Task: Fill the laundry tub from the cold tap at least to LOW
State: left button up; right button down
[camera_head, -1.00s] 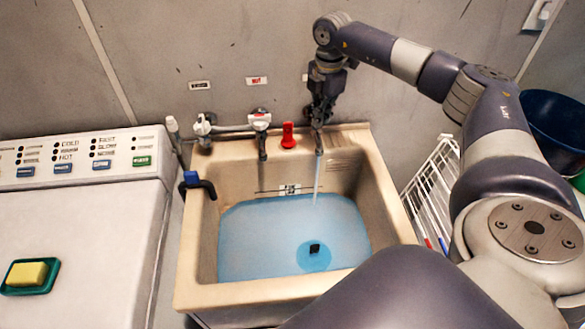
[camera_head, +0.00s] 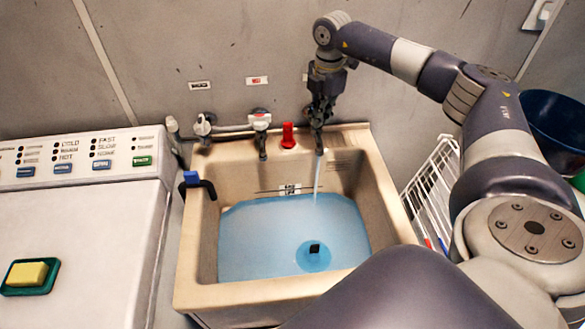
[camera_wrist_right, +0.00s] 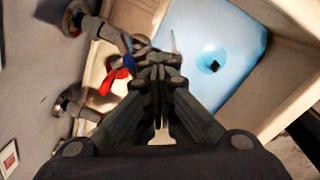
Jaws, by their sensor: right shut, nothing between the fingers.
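The beige laundry tub (camera_head: 190,265) holds pale blue water (camera_head: 255,240) over its floor, with a dark plug (camera_head: 314,249) showing. A thin stream (camera_head: 316,180) runs from the spout behind my right gripper (camera_head: 318,122) into the water. The same stream shows in the wrist view (camera_wrist_right: 173,42). The right gripper is shut and empty, pointing down at the right-hand tap, whose blue handle (camera_wrist_right: 128,42) is beside the fingertips in the wrist view. My left gripper is out of view.
A red-labelled tap (camera_head: 261,122), a red piece (camera_head: 288,135) and a left-hand tap (camera_head: 203,126) line the wall. A washing machine (camera_head: 75,250) with a yellow soap (camera_head: 27,274) stands left. A white rack (camera_head: 432,190) and dark blue basin (camera_head: 553,122) are right.

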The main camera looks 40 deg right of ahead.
jog(key=shift+s+f+g, duration=0.15)
jog(key=shift+s+f, duration=0.1)
jog(key=shift+f, duration=0.35)
jog(key=shift+s+f+g, duration=0.15)
jog(key=shift+s+f, duration=0.1)
jog(key=shift+f, duration=0.3)
jog(key=shift+w+a+r, duration=0.1)
jog(key=shift+w+a, duration=0.05)
jog(key=shift+w, duration=0.35)
jog(key=shift+w+a, duration=0.1)
jog(key=shift+w, duration=0.35)
jog(key=shift+w+f, duration=0.4)
jog(key=shift+w, duration=0.2)
jog(key=shift+w+r+p, duration=0.25)
jog(key=shift+r+p, duration=0.05)
jog(key=shift+p, duration=0.1)
jog(key=shift+w+r, duration=0.1)
jog(key=shift+w, duration=0.05)
